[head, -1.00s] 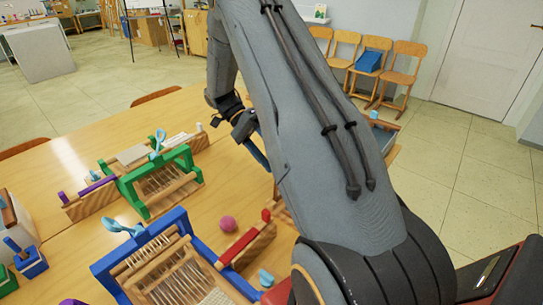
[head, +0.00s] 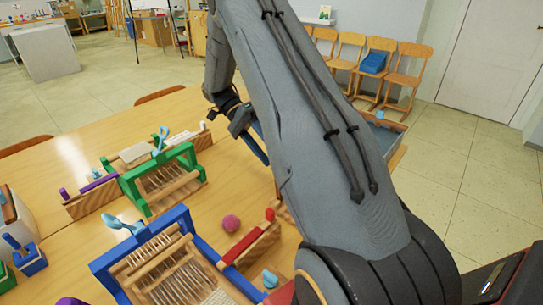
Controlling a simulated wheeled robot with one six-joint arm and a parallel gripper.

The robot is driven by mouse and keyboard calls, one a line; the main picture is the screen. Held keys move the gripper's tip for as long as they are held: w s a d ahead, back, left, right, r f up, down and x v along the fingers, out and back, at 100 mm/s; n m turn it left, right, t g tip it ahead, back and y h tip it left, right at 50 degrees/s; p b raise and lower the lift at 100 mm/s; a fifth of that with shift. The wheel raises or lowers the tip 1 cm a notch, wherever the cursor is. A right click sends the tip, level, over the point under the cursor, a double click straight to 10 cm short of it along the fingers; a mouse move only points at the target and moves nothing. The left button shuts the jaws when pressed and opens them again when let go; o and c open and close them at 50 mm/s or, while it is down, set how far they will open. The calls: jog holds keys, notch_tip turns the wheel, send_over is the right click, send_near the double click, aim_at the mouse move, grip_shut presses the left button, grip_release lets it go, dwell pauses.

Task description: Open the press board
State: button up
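No press board can be made out for certain in the head view. Two small looms stand on the wooden table (head: 60,155): one with a green frame (head: 184,158) and one with a blue frame (head: 110,262), each with a light blue handle on top.
A pink ball (head: 231,223) lies between the looms. A blue-handled block (head: 30,258) is at the left edge. Wooden chairs (head: 405,75) line the back wall, one with a blue box (head: 373,62). The tiled floor on the right is clear.

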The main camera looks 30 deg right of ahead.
jog(key=w+b, duration=0.1)
jog(key=w, duration=0.1)
jog(key=w+a+b, duration=0.1)
jog(key=w+b, duration=0.1)
jog(key=w, duration=0.1)
jog(key=shift+w+a+r, duration=0.2)
jog(key=shift+w+r, duration=0.05)
jog(key=shift+w, duration=0.05)
dwell(0.7)
jog(key=p+v, duration=0.1)
jog(key=v, duration=0.6)
jog(key=shift+w+r+p, duration=0.25)
jog(key=shift+r+p, duration=0.05)
jog(key=shift+p, duration=0.05)
jog(key=shift+a, duration=0.15)
